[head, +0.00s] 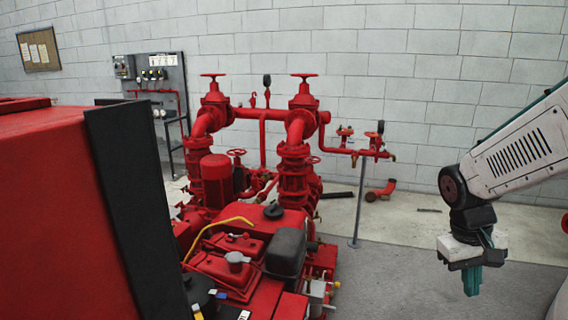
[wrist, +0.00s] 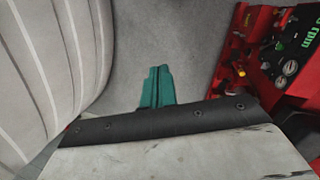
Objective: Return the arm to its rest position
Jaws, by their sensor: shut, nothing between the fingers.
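My gripper (head: 472,281) hangs at the right of the head view, at the end of my white arm, with its teal fingers pointing down. The fingers are together and hold nothing. In the wrist view the gripper (wrist: 157,88) shows its two teal fingers side by side over grey floor. The arm comes in from the right edge of the head view. The gripper is in open air, apart from the pumpset, to the right of it.
The red pumpset (head: 290,180) with valve wheels fills the middle. A large red box with a black edge panel (head: 140,210) blocks the left. A gauge panel (wrist: 290,62) is at right in the wrist view. Grey floor (head: 385,270) is clear between pumpset and gripper.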

